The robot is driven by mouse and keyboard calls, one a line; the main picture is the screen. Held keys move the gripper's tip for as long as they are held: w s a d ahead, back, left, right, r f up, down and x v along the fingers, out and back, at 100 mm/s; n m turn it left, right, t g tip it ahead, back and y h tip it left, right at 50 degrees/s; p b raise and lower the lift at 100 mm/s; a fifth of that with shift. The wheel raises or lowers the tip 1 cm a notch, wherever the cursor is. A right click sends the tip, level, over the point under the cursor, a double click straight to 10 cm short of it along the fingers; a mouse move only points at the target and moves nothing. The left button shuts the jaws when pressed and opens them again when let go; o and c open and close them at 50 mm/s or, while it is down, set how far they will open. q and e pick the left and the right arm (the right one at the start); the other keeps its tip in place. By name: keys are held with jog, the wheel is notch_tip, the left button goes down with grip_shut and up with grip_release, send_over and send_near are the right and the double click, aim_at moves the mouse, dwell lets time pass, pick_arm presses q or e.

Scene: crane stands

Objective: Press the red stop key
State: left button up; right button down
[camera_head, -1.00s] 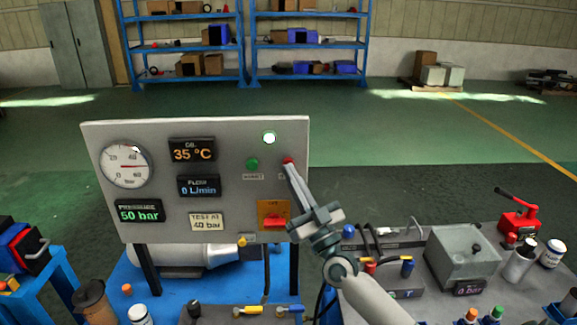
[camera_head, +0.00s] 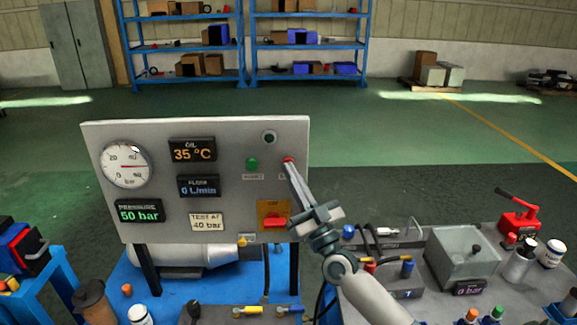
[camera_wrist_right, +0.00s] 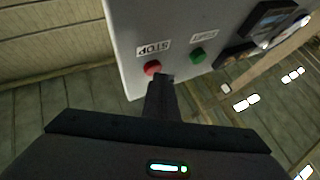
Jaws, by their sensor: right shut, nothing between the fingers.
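The red stop key (camera_head: 288,159) is a small round button on the right side of the grey control panel (camera_head: 225,140). In the right wrist view the red key (camera_wrist_right: 152,68) sits by a white STOP label (camera_wrist_right: 153,48). My right gripper (camera_head: 291,168) is shut and empty, its fingertips at the key's lower edge in the head view. In the wrist view the fingertips (camera_wrist_right: 161,78) overlap or lie very near the key; I cannot tell whether they touch. The round lamp (camera_head: 269,137) above is dark. My left gripper is not in view.
A green button (camera_head: 252,163) is left of the red key. A red switch on an orange plate (camera_head: 274,221) sits below. Gauge (camera_head: 126,166) and displays fill the panel's left; pressure reads 50 bar, flow 0 L/min. A bench with a grey tank (camera_head: 462,262) stands right.

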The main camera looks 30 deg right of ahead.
jog(key=shift+s+a, duration=0.1)
jog(key=shift+s, duration=0.05)
jog(key=shift+s+a+p, duration=0.4)
jog(key=shift+s+p, duration=0.1)
jog(key=shift+s, duration=0.15)
jog(key=s+a, duration=0.1)
jog(key=s+p, duration=0.1)
jog(key=s, duration=0.1)
jog(key=s+a+p, duration=0.1)
jog(key=shift+s+a, duration=0.15)
jog(key=shift+a, duration=0.15)
dwell(0.3)
jog(key=shift+f, duration=0.1)
dwell(0.7)
